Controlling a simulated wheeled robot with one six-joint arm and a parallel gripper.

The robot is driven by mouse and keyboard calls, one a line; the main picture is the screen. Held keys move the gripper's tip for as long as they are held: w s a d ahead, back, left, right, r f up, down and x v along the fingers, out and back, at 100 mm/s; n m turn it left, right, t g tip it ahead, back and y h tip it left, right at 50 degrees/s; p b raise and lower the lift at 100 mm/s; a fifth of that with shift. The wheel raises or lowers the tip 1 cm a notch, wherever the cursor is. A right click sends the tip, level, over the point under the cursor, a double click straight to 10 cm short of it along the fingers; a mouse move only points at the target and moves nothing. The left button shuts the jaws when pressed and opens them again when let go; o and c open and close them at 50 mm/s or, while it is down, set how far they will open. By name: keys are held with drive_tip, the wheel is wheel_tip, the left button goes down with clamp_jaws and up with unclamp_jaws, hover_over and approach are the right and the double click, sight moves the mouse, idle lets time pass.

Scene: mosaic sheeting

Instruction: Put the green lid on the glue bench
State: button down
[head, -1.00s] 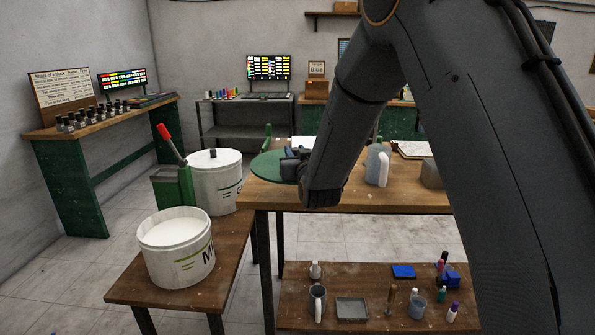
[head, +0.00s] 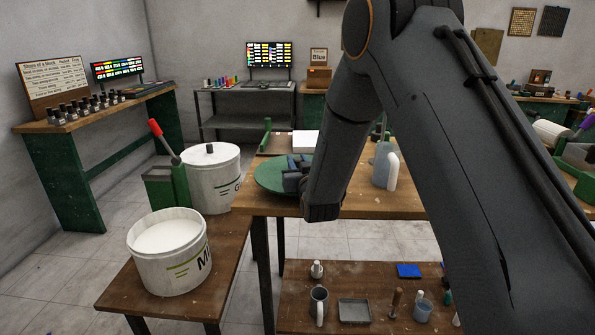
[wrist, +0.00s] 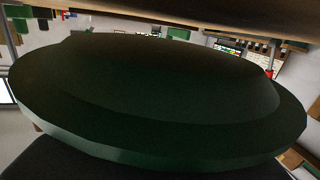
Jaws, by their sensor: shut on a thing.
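The green lid (head: 268,178) is a round disc held at the left end of the wooden table in the head view. My gripper (head: 290,178) is shut on its right side. In the wrist view the lid (wrist: 160,95) fills most of the picture, with a raised middle and a wide rim. My gripper's fingertips are partly hidden by the lid and my arm. I cannot tell whether the lid touches the table. I cannot tell for sure which bench is the glue bench; a low wooden bench (head: 112,292) at the left front carries two white buckets.
An open bucket (head: 170,275) of white stuff and a lidded bucket (head: 222,190) stand on the low bench, beside a green box (head: 170,190) with a red-handled tool. A grey jug (head: 383,165) stands on the table (head: 385,205).

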drive_tip(key=shift+f, duration=1.65)
drive_tip(key=shift+f, duration=0.2)
drive_tip(key=c, duration=1.4)
unclamp_jaws()
drive_tip(key=shift+c, duration=0.2)
drive_tip(key=shift+r, duration=0.2)
drive_tip(key=b+v, duration=0.2)
drive_tip(key=v, duration=1)
drive_tip(key=shift+s, duration=0.1)
